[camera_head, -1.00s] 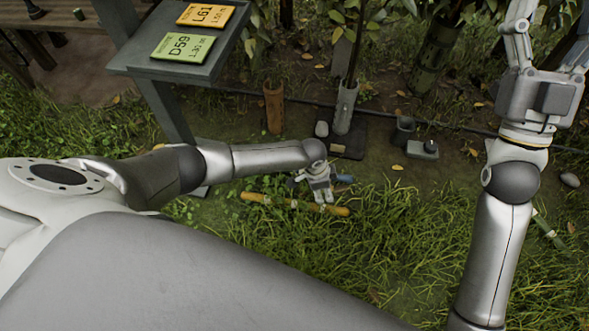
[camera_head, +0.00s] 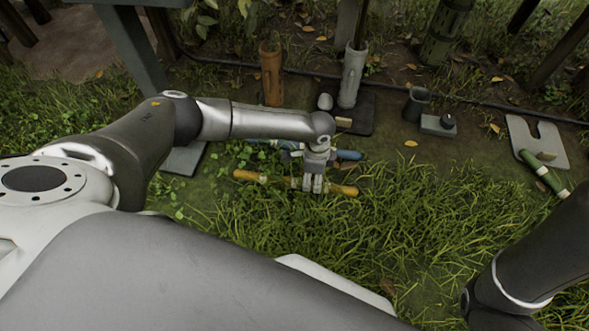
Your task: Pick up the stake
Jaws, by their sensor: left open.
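A yellow-orange stake (camera_head: 258,178) lies on the grass, roughly level across the picture, with pale bands. My left gripper (camera_head: 313,185) points down at the stake's right half, with its fingers over it and hiding a short stretch. The gripper is open; whether the fingers touch the stake cannot be told. A blue stake (camera_head: 347,155) lies just behind, partly hidden by my left gripper and wrist. My right gripper is out of view.
A grey notched plate (camera_head: 543,145) is by the green stake. An orange post (camera_head: 271,75) and a grey tube (camera_head: 352,75) on a dark base (camera_head: 362,112) stand behind. A small grey block (camera_head: 437,125) with a dark knob is right of them. Open grass lies in front.

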